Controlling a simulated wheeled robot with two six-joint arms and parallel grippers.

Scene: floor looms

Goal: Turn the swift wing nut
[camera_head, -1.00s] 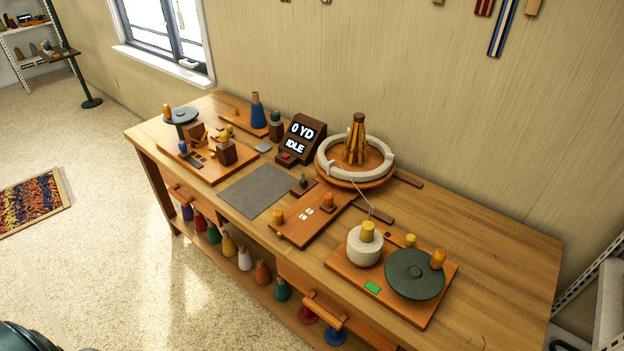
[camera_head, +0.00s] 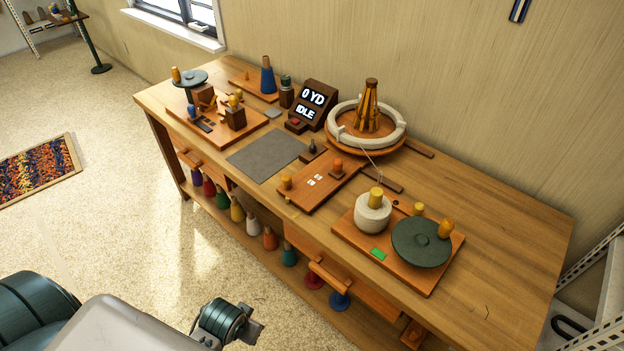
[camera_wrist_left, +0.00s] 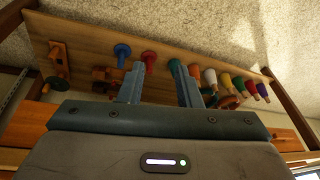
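The swift is a round wooden base (camera_head: 345,142) carrying a ring of white yarn (camera_head: 398,133) around a slatted wooden cone (camera_head: 367,112). It stands near the back of the workbench in the head view. The cone has a dark top (camera_head: 371,84); I cannot make out a wing nut on it. My left gripper (camera_wrist_left: 160,86) shows in the left wrist view with its two fingers apart and nothing between them. It faces the bench's lower shelf. My left arm is low in the head view, in front of the bench and well away from the swift. My right gripper is not in view.
A display (camera_head: 305,105) reading "0 YD" and "IDLE" stands left of the swift. In front are a counter board (camera_head: 300,200) and a winder with a white yarn cake (camera_head: 372,214) and green disc (camera_head: 421,242). The bench top (camera_head: 510,210) is clear at right.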

